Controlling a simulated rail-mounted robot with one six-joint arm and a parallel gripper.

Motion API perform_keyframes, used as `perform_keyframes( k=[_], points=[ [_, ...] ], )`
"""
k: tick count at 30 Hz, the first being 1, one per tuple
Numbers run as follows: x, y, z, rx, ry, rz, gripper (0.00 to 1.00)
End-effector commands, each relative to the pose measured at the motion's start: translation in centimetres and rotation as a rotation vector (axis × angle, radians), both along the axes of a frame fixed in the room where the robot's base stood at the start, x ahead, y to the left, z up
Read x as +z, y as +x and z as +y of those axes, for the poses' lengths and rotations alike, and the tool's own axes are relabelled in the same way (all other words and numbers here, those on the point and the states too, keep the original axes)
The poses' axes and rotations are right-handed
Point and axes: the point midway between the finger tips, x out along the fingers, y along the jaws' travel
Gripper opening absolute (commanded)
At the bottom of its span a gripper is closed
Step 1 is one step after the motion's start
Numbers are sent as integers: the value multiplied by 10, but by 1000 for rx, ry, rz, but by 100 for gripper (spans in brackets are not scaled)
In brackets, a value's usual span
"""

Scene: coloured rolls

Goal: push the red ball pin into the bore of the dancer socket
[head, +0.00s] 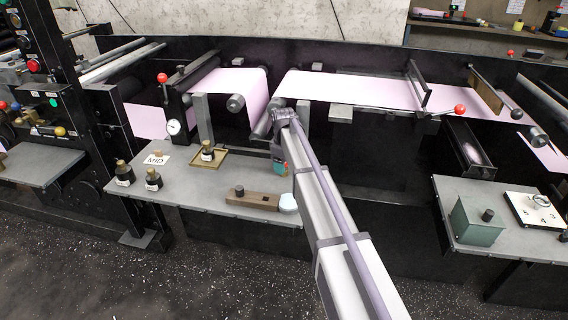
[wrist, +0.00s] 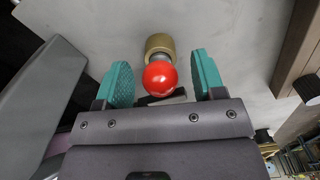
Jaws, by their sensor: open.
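The red ball (wrist: 160,77) of the pin shows in the wrist view, with a brass collar (wrist: 160,45) just beyond it and a short grey part between them. My gripper (wrist: 158,82) is open, with its teal pads on either side of the red ball and gaps on both sides. In the head view my gripper (head: 281,168) is low over the middle grey shelf, and my arm hides what is between the pads. I cannot pick out the dancer socket or its bore in either view.
The grey shelf (head: 215,200) holds a brown block (head: 262,203) with a dark knob, a brass tray (head: 222,152), several dark brass-topped weights and a MID card (head: 156,159). A red-knobbed lever (head: 162,78) rises by a gauge (head: 174,127). A green box (head: 480,220) stands on the right shelf.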

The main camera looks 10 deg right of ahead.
Motion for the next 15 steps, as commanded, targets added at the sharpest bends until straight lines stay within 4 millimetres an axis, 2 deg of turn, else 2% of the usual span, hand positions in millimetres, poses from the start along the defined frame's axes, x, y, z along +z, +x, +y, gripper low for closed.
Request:
perform_keyframes(
  k=[5,8,15],
  points=[
    [4,0,0,0,0,0,63],
    [16,0,0,0,0,0,63],
    [74,0,0,0,0,0,63]
  ],
)
